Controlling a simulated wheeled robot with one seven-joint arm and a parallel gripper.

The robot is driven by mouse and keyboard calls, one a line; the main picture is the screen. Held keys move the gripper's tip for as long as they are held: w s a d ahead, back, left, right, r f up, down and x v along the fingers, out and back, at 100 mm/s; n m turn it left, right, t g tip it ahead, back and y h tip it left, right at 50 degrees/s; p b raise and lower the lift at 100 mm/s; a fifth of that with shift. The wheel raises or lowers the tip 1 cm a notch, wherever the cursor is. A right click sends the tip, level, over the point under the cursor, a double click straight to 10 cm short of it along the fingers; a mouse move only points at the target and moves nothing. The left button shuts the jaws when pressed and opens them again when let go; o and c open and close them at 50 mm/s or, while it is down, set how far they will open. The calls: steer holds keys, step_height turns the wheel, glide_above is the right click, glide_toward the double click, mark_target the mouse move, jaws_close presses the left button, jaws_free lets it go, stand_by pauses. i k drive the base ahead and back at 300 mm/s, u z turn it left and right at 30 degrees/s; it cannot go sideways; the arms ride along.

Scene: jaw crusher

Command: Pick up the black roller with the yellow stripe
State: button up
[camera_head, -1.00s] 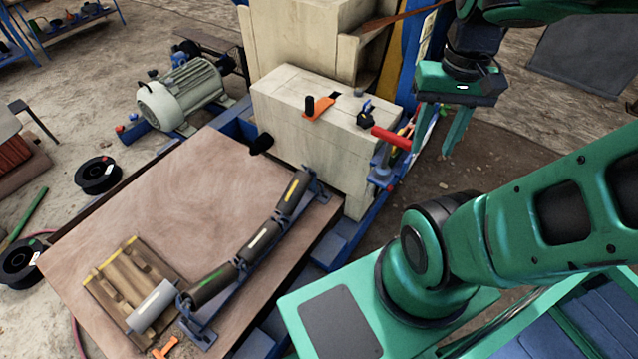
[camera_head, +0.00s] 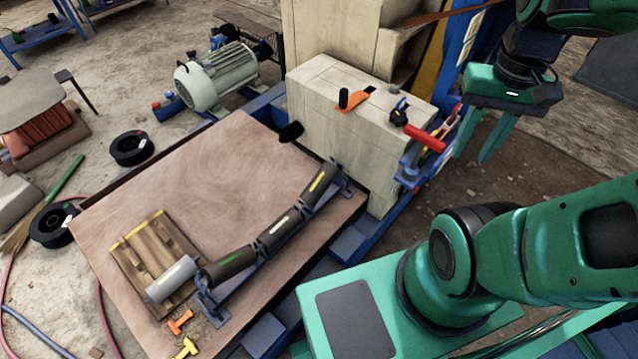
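The black roller with the yellow stripe (camera_head: 318,186) is the upper right one of three dark rollers in a blue frame on the wooden board. The roller with the white stripe (camera_head: 279,230) sits in the middle, and the one with the green stripe (camera_head: 231,263) at the lower left. My gripper (camera_head: 479,152) hangs at the upper right, pointing down, its two green fingers apart and nothing seen between them. It is apart from the rollers, to the right beyond the beige block.
The beige block (camera_head: 345,130), with orange and red-handled tools, stands between my gripper and the board (camera_head: 190,190). A grey roller (camera_head: 172,279) lies on a small wooden pallet (camera_head: 150,255). A grey motor (camera_head: 217,78) stands behind. The board's middle is clear.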

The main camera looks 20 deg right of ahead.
mark_target(327, 173)
steer(key=u, duration=2.25)
steer(key=k, duration=1.1)
steer(key=z, duration=1.65)
steer(key=i, duration=1)
